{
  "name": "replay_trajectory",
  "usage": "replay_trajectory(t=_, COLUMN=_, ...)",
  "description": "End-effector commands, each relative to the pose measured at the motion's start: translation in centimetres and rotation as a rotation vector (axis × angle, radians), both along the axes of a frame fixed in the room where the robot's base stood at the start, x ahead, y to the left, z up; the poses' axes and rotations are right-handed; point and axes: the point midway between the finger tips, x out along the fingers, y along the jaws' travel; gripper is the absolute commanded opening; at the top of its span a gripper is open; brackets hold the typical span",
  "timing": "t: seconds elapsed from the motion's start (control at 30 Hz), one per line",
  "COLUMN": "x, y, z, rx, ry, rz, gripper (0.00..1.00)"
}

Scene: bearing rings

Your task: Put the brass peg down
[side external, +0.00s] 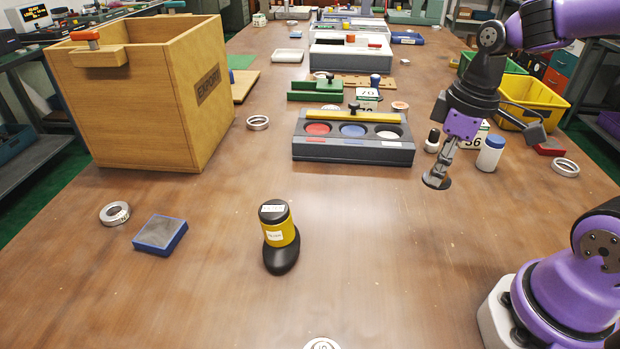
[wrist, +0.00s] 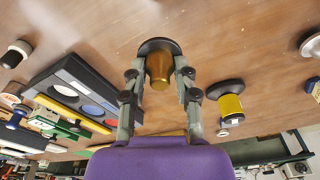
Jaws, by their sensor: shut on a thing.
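The brass peg (wrist: 159,68) shows in the wrist view between the two fingers of my gripper (wrist: 159,80), with a wide dark disc at its far end. In the side external view my gripper (side external: 443,163) is at the right of the dark block with the coloured round recesses. The peg's dark disc (side external: 436,181) shows below the fingers there, slightly tilted. Its brass part is mostly hidden by the fingers in that view. I cannot tell whether the disc touches the table.
The recessed block (side external: 350,150) is left of my gripper. A white bottle with a blue cap (side external: 489,155) and a black-and-white bottle (side external: 432,141) stand close by. A black-and-yellow piece (side external: 281,236) stands at the front; a wooden crate (side external: 150,105) is far left. The front-centre table is mostly clear.

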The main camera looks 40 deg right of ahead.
Motion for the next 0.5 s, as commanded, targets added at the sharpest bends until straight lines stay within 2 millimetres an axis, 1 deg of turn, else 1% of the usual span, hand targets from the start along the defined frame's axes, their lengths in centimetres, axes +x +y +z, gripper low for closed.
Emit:
replay_trajectory(t=0.33, x=-0.2, y=-0.3, z=-0.3, rx=0.001, ry=-0.002, rz=0.015, gripper=0.00)
replay_trajectory(t=0.43, x=-0.4, y=-1.4, z=-1.0, rx=0.002, ry=0.001, rz=0.009, gripper=0.00)
replay_trajectory(t=0.5, x=-0.7, y=-2.9, z=-1.9, rx=0.003, ry=0.003, rz=0.004, gripper=0.00)
